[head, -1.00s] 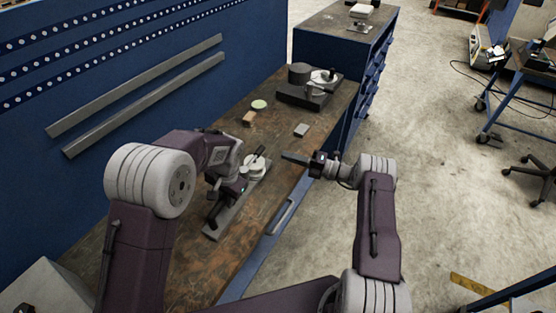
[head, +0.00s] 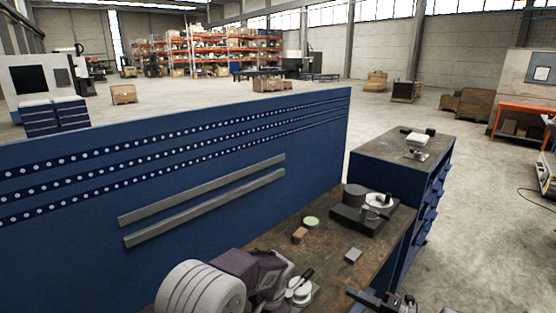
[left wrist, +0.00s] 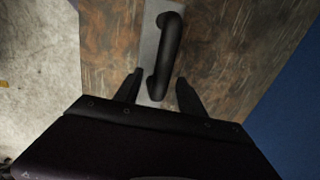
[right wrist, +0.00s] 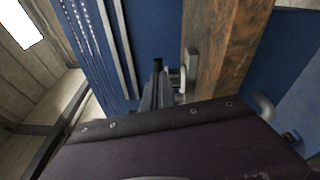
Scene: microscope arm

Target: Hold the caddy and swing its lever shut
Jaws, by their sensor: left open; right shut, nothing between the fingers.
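The caddy is a grey base plate (left wrist: 149,42) with a black bar handle (left wrist: 165,52), lying on the wooden bench. My left gripper (left wrist: 158,84) is open, with one finger on each side of the handle's near end; contact cannot be told. In the head view the caddy's pale round part (head: 299,292) and its black lever (head: 306,275) show at the bottom edge, the lever tilted up. The rest of the caddy is hidden or out of frame there. My right gripper (head: 354,293) is shut and empty, to the right of the lever and apart from it.
On the bench (head: 318,262) stand a black device with a round top (head: 366,213), a green-topped disc (head: 311,222), a brown block (head: 299,235) and a grey block (head: 353,255). A blue panel (head: 80,240) with grey rails borders the bench's left side.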

